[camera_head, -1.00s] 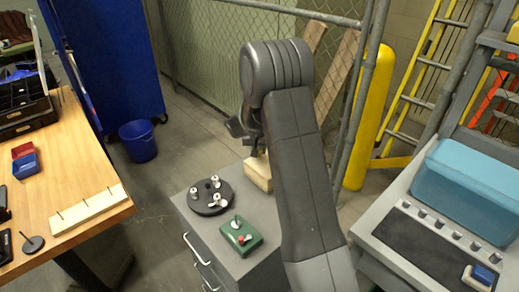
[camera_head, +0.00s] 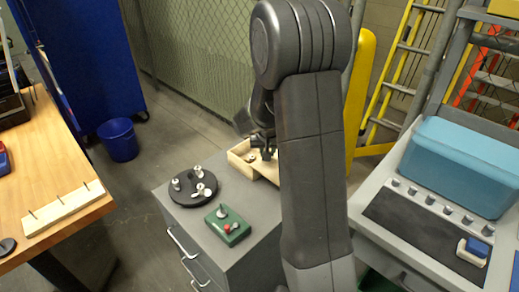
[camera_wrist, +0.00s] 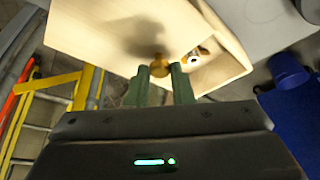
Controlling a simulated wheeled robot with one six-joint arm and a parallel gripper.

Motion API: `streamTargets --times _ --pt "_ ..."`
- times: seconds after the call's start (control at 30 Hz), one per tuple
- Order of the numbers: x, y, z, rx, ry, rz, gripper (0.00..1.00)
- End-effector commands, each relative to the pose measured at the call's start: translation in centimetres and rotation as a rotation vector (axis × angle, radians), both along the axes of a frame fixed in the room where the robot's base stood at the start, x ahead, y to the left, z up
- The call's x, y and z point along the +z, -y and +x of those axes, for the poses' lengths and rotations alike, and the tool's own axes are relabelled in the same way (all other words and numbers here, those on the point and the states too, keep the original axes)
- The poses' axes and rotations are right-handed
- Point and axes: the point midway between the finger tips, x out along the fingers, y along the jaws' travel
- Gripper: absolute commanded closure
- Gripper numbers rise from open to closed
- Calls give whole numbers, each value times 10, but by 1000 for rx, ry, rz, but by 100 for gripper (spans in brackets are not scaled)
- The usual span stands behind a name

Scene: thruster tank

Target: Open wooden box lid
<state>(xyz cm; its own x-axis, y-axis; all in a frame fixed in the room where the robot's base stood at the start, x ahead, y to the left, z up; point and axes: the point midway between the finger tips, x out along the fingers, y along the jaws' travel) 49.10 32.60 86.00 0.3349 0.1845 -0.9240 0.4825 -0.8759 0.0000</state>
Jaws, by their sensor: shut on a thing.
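The pale wooden box (camera_head: 238,158) stands on the grey drawer cabinet, partly hidden behind my arm. Its flat lid (camera_wrist: 95,30) fills the upper left of the wrist view and has a round brass-coloured knob (camera_wrist: 158,66). My gripper (camera_wrist: 160,72) is shut on the knob, one finger on each side. In the head view my gripper (camera_head: 262,148) is over the box. The lid leaves part of the box uncovered: the box's inside shows beside it in the wrist view (camera_wrist: 222,66), with a small pale and dark item in it.
A black round tray (camera_head: 192,194) with small metal parts and a green control box (camera_head: 228,226) with a lever share the cabinet top (camera_head: 180,218). A wooden bench (camera_head: 50,180) is at left, and a blue-lidded grey tank unit (camera_head: 458,165) at right.

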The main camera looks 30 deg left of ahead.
Motion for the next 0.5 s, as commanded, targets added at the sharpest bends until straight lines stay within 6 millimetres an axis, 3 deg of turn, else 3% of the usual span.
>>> streamTargets --times 0.27,0.3,0.4,0.5 --pt "1 0 0 0 1 0 100" --pt "1 0 0 0 1 0 75" --pt "1 0 0 0 1 0 58" --pt "1 0 0 0 1 0 58"
